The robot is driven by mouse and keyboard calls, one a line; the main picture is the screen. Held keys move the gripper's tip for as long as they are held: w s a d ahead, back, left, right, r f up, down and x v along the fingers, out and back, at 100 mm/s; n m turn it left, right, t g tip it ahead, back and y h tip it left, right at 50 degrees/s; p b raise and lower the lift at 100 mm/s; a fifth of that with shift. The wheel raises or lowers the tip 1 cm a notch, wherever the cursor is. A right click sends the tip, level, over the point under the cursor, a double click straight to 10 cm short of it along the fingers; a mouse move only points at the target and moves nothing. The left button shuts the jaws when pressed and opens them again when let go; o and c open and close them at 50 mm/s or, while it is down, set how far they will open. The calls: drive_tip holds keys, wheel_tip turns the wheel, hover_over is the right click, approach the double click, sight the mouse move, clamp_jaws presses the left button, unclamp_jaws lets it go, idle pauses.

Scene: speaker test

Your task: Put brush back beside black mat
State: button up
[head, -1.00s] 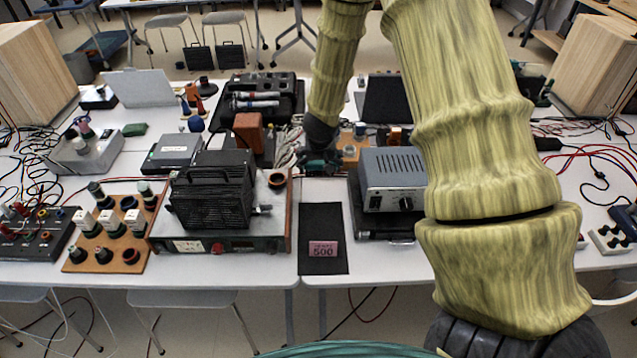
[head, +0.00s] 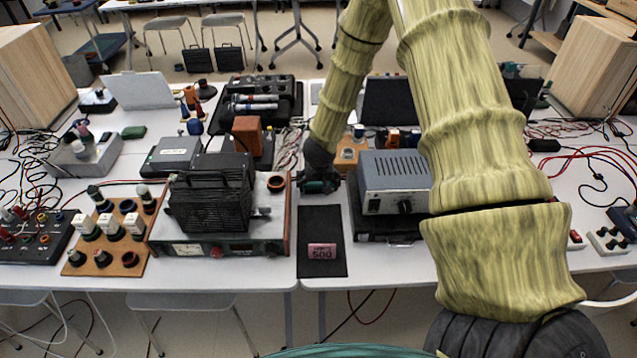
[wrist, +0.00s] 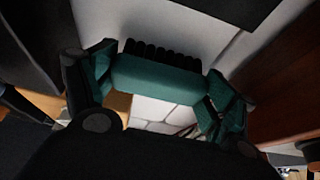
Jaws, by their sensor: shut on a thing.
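The black mat (head: 321,222) lies flat near the front edge of the white table, with a small pink block marked 500 (head: 321,251) on its front part. My gripper (head: 318,184) is just behind the mat's far edge, between two instruments. In the wrist view my gripper (wrist: 160,88) is shut on the brush (wrist: 158,78), a teal bar with a row of black bristles on its far side. The brush spans between the two fingers. In the head view the brush is too small and dark to tell apart from the fingers.
A grey instrument (head: 393,183) stands close to the right of my gripper. A wide unit (head: 272,222) with a black box (head: 210,200) on it stands to the left. A strip of bare white table (head: 312,275) lies in front of the mat.

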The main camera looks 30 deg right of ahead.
drive_tip(key=o, duration=1.1)
drive_tip(key=shift+f, duration=0.1)
drive_tip(key=shift+b+v, duration=0.6)
drive_tip(key=shift+v, duration=5.55)
drive_tip(key=shift+w, duration=0.1)
